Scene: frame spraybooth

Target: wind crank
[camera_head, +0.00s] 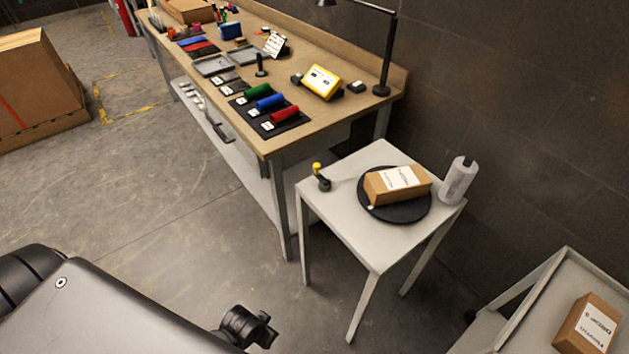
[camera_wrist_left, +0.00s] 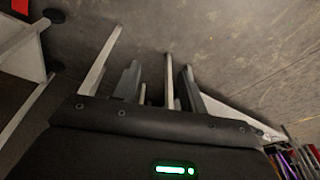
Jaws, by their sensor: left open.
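A small crank (camera_head: 321,177) with a yellow knob and a dark base stands at the left corner of a light grey side table (camera_head: 345,222). Beside it on the table is a round black turntable (camera_head: 402,212) that carries a brown cardboard box (camera_head: 397,185) with a white label. My left gripper shows in the left wrist view (camera_wrist_left: 158,82), its dark fingers apart with nothing held between them. It is away from the crank, which I cannot make out in that view. My left arm fills the lower left of the head view. My right gripper is not in view.
A long workbench (camera_head: 330,115) with coloured rolls and a yellow device (camera_head: 322,83) stands behind. A grey cart (camera_head: 535,310) with another box (camera_head: 588,326) is at lower right. Floor left of the table is clear.

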